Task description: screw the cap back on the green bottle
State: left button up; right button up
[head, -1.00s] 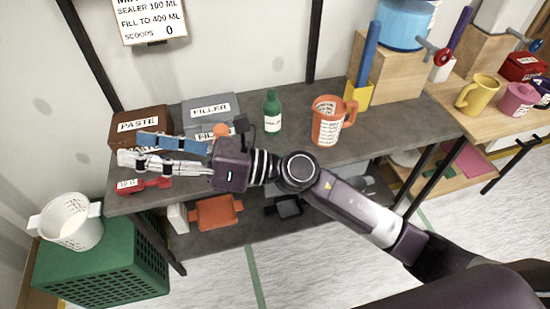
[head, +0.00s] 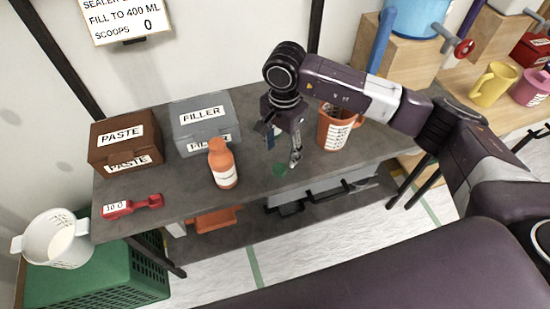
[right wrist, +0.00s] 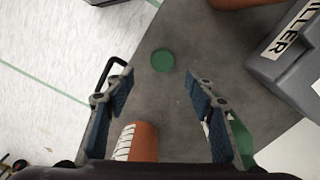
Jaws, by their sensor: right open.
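A round green cap (head: 279,169) lies flat on the grey bench near its front edge; it also shows in the right wrist view (right wrist: 162,60). My right gripper (head: 283,152) is open and empty, pointing down above the bench just behind the cap. In the right wrist view the cap appears beyond and between the two spread fingertips (right wrist: 158,84), apart from both. The green bottle (right wrist: 241,142) stands beside the right-hand finger in that view, partly hidden by it. In the head view my right gripper mostly hides the bottle. My left gripper is not in view.
An orange bottle (head: 222,165) stands left of the gripper and an orange jug (head: 334,131) close on its right. Behind are the grey filler box (head: 204,122) and brown paste box (head: 125,140). A red scoop tool (head: 131,206) lies at front left. Bench between orange bottle and cap is clear.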

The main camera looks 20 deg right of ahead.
aim_at(279, 169)
jog(key=shift+d+r, duration=0.1)
jog(key=shift+d, duration=0.05)
jog(key=shift+s+r, duration=0.1)
jog(key=shift+s, duration=0.2)
jog(key=shift+f, duration=0.25)
jog(key=shift+f+p, duration=0.4)
jog(key=shift+f, duration=0.55)
jog(key=shift+w+f, duration=0.1)
jog(key=shift+f, duration=0.05)
jog(key=shift+a+f+p, duration=0.3)
jog(key=shift+f+p, duration=0.15)
jog(key=f, duration=0.1)
jog(key=f+p, duration=0.1)
jog(key=f, duration=0.1)
jog(key=shift+w+a+f, duration=0.15)
jog(key=shift+a+f, duration=0.1)
jog(key=shift+a, duration=0.05)
jog(key=shift+f, duration=0.4)
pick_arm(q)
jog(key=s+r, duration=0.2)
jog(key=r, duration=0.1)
